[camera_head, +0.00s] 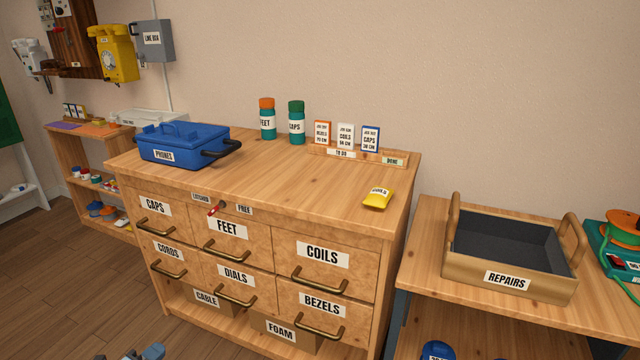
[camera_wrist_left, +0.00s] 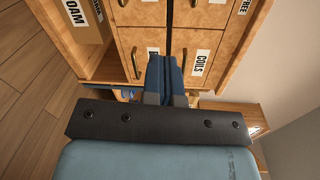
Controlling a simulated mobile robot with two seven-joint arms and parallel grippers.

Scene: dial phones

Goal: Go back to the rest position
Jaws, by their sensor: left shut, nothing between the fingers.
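My left gripper (camera_head: 143,353) shows only as a small blue-grey piece at the bottom edge of the head view, low in front of the drawer cabinet (camera_head: 393,235). In the left wrist view my left gripper (camera_wrist_left: 166,80) has its fingers together, with nothing between them. I cannot tell how far apart the fingers and drawers are. My right gripper is in neither view.
The drawers look closed. A blue PHONES box (camera_head: 180,145), two jars, a card rack (camera_head: 345,153) and a yellow COILS packet (camera_head: 377,197) are on the cabinet top. A REPAIRS tray (camera_head: 500,260) stands on the right bench. The floor (camera_head: 80,285) at left looks clear.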

